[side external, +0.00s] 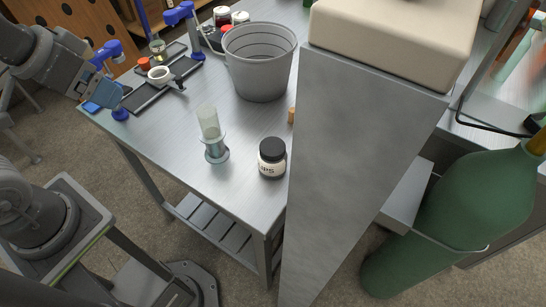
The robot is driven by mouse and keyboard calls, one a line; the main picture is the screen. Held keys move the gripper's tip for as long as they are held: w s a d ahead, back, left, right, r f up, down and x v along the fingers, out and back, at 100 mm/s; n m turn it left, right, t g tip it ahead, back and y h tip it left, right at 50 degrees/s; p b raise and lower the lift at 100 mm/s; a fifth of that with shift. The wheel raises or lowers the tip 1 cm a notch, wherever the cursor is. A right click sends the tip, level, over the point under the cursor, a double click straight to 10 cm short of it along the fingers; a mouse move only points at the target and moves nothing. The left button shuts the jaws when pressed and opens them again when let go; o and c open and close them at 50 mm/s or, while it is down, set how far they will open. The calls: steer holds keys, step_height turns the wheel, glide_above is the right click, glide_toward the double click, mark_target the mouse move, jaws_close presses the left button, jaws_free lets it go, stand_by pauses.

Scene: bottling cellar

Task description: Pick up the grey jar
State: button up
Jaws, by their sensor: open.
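A small jar (271,158) with a dark grey lid and a pale label with dark letters stands upright on the metal table, near its front right; it is the likeliest grey jar in view. My gripper (106,99), with blue fingers, is at the far left over the table's left edge. It is open, well to the left of the jar and not touching it. No object shows between its fingers, though the fingertips are small and partly blend with a blue item behind.
A clear cylinder on a grey-blue base (215,147) stands left of the jar. A grey bucket (260,75) is behind, with a cork-coloured piece (291,115) nearby. A black tray (150,92) lies back left. A large grey column (350,170) hides the table's right part.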

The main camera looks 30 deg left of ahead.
steer(key=o, duration=0.4)
steer(key=m+g, duration=0.6)
steer(key=m, duration=1.5)
glide_above(272, 146)
step_height(272, 146, down, 10)
steer(key=shift+m, duration=0.3)
steer(key=f, duration=0.8)
steer(key=shift+w+d+f, duration=0.15)
steer(key=shift+w+f, duration=0.1)
steer(key=shift+s+f, duration=0.15)
steer(key=shift+f, duration=1.25)
steer(key=shift+s+f, duration=0.1)
steer(key=shift+f, duration=1.25)
